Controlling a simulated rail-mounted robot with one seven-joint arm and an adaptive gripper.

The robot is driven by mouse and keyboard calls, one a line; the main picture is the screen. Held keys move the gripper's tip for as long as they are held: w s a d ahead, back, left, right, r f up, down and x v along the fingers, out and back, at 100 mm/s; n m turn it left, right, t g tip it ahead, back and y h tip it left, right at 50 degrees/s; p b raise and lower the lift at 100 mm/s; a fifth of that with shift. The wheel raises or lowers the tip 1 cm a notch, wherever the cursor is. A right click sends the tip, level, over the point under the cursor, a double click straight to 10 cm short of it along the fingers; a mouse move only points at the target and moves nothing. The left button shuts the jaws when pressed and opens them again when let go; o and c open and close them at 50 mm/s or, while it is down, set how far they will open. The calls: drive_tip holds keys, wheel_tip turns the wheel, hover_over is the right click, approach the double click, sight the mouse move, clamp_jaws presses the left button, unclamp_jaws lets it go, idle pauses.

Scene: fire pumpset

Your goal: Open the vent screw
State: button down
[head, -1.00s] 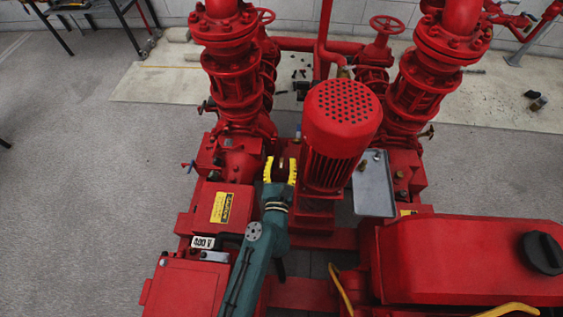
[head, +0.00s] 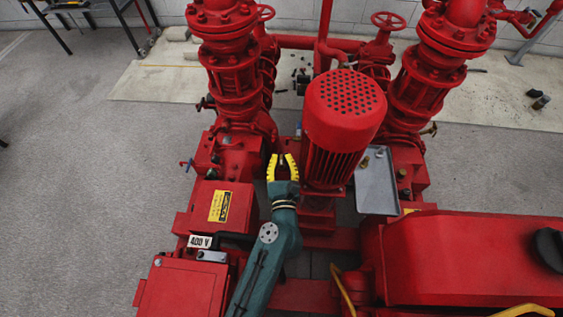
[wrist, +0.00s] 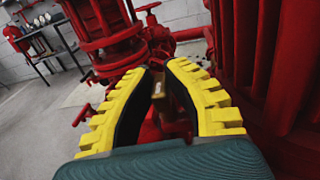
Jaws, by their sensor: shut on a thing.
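My gripper (head: 282,160) has yellow ribbed fingers and is on the left side of the red vertical motor (head: 343,115). In the wrist view, my gripper (wrist: 160,76) has its dark finger pads around a small brown, brass-like piece (wrist: 159,90), which looks like the vent screw. The gripper is shut on it. The fingers hide most of this piece, so its thread and how far it is turned cannot be seen. In the head view it is too dark and small to make out.
The left red pipe column (head: 232,85) and the ribbed motor housing stand close on either side of my gripper. A grey tray (head: 377,190) is right of the motor. A red box with a yellow label (head: 219,206) is at the lower left. Open floor lies further left.

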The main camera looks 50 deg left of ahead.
drive_tip(key=shift+f, duration=0.1)
drive_tip(key=c, duration=1.1)
unclamp_jaws()
drive_tip(key=shift+a, duration=0.1)
drive_tip(key=shift+o, duration=0.2)
drive_tip(key=shift+s, duration=0.1)
drive_tip(key=v, duration=1.2)
